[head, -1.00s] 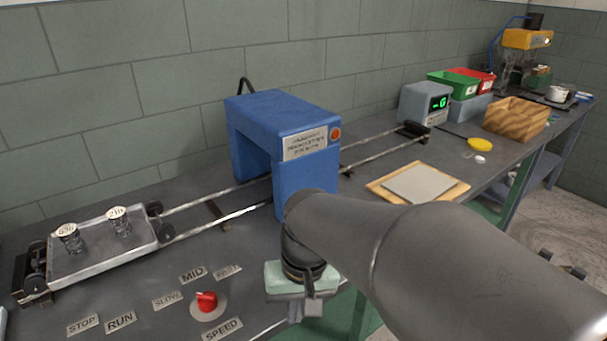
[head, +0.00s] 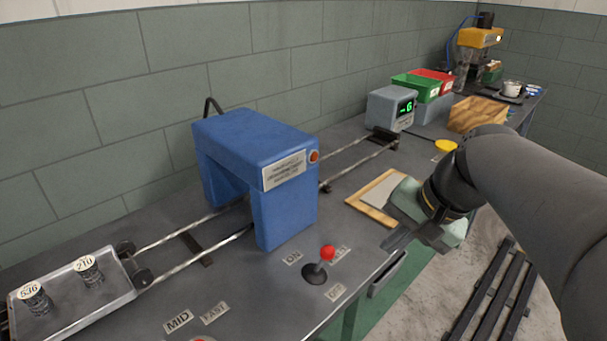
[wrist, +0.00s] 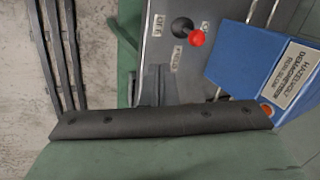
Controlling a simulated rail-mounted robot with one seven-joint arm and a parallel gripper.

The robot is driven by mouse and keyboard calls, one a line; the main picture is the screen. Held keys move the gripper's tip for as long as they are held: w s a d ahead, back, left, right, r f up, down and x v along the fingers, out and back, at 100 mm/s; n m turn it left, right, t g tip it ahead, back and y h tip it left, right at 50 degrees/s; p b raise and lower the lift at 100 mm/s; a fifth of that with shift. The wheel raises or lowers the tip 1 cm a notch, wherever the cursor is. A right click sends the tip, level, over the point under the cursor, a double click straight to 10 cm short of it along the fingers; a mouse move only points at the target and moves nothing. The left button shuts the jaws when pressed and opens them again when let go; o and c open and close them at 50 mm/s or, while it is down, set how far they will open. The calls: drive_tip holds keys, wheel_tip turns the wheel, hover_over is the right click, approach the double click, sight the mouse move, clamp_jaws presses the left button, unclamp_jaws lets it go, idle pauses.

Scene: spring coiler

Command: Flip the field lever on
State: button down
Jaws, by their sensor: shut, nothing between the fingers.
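The field lever (head: 327,253) has a red ball on a short stalk and a round black base. It stands at the front of the bench, right of the blue machine's near leg. An ON plate (head: 292,257) lies left of its base and an OFF plate (head: 335,292) to the front right. A third plate is partly hidden behind the ball. I cannot tell for certain which way it leans. The lever also shows at the top of the wrist view (wrist: 196,39). My gripper (head: 394,242) is shut and empty, right of the lever and apart from it.
The blue demagnetizer (head: 255,165) straddles the rails behind the lever. A wooden-edged pad (head: 362,208) lies behind my gripper. The bench's front edge and a dark pallet (head: 485,300) are at right.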

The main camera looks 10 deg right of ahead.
drive_tip(key=w+a+f+b, duration=0.1)
drive_tip(key=w+a+f, duration=0.4)
drive_tip(key=f, duration=0.3)
drive_tip(key=shift+w+a+f, duration=0.25)
drive_tip(key=shift+w+a, duration=0.15)
drive_tip(key=shift+a, duration=0.05)
drive_tip(key=shift+r, duration=0.15)
